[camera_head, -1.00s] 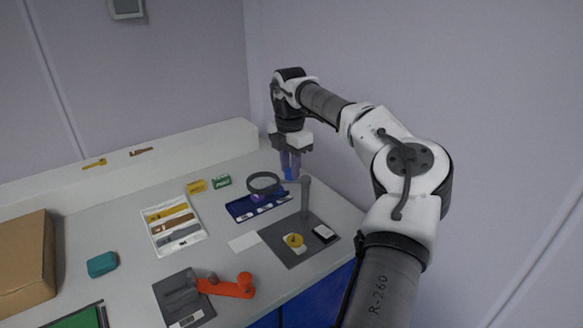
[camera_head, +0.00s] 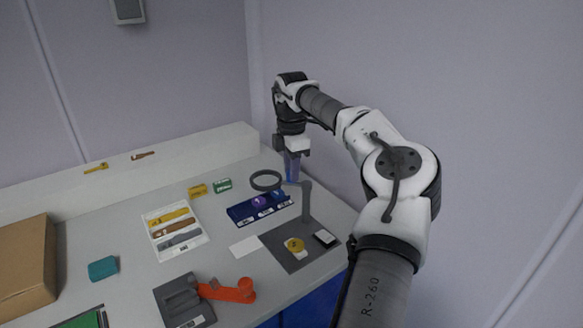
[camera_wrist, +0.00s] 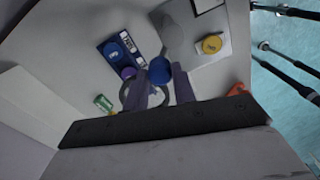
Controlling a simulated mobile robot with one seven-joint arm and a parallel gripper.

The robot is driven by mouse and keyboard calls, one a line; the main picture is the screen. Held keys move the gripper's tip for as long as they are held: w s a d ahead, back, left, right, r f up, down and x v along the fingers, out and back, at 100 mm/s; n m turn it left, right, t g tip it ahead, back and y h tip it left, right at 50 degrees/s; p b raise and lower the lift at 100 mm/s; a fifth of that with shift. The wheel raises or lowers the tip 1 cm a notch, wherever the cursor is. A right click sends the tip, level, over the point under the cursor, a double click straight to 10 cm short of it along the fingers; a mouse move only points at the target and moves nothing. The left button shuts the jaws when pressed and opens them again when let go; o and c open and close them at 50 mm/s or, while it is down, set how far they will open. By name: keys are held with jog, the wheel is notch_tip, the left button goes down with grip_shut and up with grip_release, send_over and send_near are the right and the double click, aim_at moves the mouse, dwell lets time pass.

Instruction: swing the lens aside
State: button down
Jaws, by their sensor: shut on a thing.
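The lens is a dark ring (camera_head: 266,180) on an arm from a grey post (camera_head: 306,203). It hangs behind the blue tray, away from the yellow disc (camera_head: 294,245) on the post's grey base plate (camera_head: 285,258). In the wrist view the ring (camera_wrist: 127,92) shows partly behind my fingers. My gripper (camera_head: 292,178) points down beside the ring. In the wrist view my gripper (camera_wrist: 165,80) is shut on a blue knob (camera_wrist: 160,70) beside the ring. The knob's joint to the lens arm is partly hidden.
The blue tray (camera_head: 236,216) holds a purple and a blue round piece. A white tray (camera_head: 163,254) with strips lies left. An orange lever (camera_head: 232,292) is in front, a cardboard box (camera_head: 25,265) far left. Walls stand behind and right.

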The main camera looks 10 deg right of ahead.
jog(key=c, duration=1.1)
grip_release()
jog(key=shift+c, duration=0.2)
jog(key=shift+r, duration=0.15)
notch_tip(320, 180, up, 14)
jog(key=shift+f+b, duration=0.2)
jog(key=shift+b, duration=0.15)
